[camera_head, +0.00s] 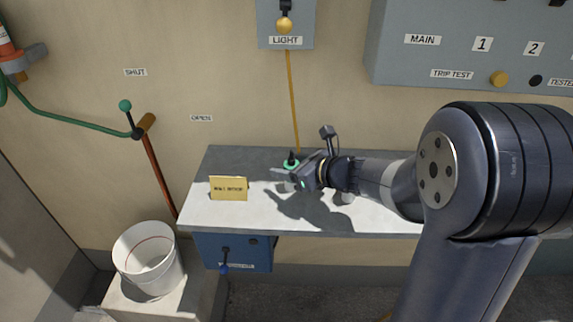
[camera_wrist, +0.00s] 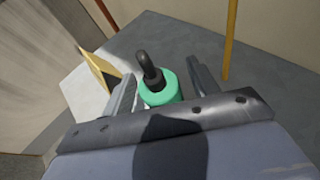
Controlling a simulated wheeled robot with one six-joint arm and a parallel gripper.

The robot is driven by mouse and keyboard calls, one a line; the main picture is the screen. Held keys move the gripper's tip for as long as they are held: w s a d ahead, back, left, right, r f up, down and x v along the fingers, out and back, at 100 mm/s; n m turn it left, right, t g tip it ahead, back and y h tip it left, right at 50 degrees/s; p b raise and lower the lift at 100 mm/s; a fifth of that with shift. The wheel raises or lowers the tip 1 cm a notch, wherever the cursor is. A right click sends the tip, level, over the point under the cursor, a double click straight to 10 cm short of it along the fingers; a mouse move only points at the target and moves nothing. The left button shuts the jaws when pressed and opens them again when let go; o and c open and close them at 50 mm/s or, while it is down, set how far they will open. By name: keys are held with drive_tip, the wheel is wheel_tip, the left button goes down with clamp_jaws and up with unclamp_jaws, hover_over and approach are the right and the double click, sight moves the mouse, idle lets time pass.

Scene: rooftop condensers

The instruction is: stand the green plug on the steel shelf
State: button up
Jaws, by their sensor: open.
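The green plug (camera_wrist: 160,91) has a round green body with a dark loop handle on top. In the wrist view it stands between the two fingers of my gripper (camera_wrist: 156,88), with a small gap showing beside it. In the head view the plug (camera_head: 291,164) shows just behind my gripper (camera_head: 287,178), over the steel shelf (camera_head: 240,160). My gripper is open around the plug. The plug looks upright, and its lower end is hidden, so I cannot tell whether it touches the shelf.
A yellow sign (camera_head: 229,188) stands on the shelf left of my gripper. A white bucket (camera_head: 147,258) is below at left. A blue box (camera_head: 234,252) hangs under the shelf. A panel with labels (camera_head: 470,45) is on the wall at upper right. The shelf's back left is clear.

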drive_tip(key=v, duration=1.1)
drive_tip(key=shift+c, duration=0.3)
